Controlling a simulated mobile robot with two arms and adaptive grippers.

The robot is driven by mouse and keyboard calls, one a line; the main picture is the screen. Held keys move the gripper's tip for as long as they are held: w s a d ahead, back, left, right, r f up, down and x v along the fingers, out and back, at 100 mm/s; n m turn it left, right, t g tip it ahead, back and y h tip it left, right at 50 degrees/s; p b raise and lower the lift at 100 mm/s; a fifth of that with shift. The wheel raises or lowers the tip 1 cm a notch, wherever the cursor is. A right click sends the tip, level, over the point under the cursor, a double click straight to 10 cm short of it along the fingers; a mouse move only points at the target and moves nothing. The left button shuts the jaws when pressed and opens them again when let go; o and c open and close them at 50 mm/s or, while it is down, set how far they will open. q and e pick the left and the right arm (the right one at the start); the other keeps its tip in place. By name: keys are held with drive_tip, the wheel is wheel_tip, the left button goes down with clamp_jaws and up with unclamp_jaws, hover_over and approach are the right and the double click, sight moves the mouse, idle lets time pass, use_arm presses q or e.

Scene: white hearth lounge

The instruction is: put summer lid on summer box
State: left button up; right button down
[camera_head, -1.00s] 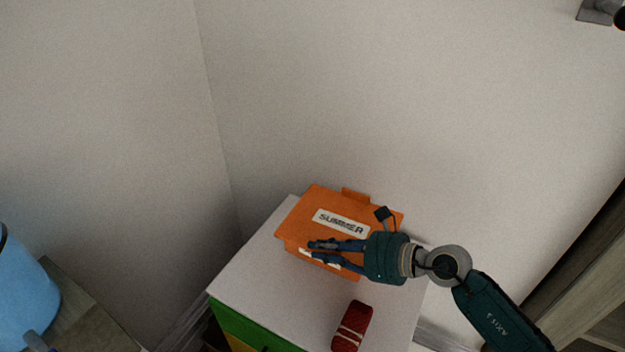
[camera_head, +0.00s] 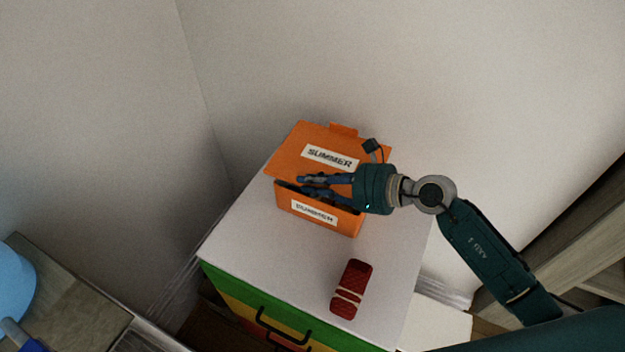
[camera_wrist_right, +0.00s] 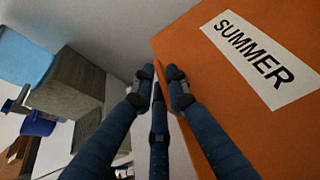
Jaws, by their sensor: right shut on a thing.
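The orange summer lid (camera_head: 286,158), with a white SUMMER label, is over the back part of the orange summer box (camera_head: 347,223). The box stands on the white cabinet top, its own SUMMER label facing front. A dark gap shows between the lid's front edge and the box. My right gripper (camera_head: 303,185) is shut on the lid's near edge, its fingers hiding part of the box's opening. In the right wrist view the lid (camera_wrist_right: 220,100) fills the right side, its edge between my fingertips (camera_wrist_right: 162,82). My left gripper is not in view.
A dark red object with light bands (camera_head: 350,290) lies on the white cabinet top (camera_head: 255,235) in front of the box. Walls stand close behind and to the left. A light blue container (camera_head: 14,282) is at far left; wooden shelving is at right.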

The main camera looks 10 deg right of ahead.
drive_tip(key=shift+f+b, duration=1.55)
drive_tip(key=shift+f, duration=0.55)
drive_tip(key=c, duration=1.6)
unclamp_jaws()
drive_tip(key=shift+c, duration=0.2)
drive_tip(key=v, duration=1.2)
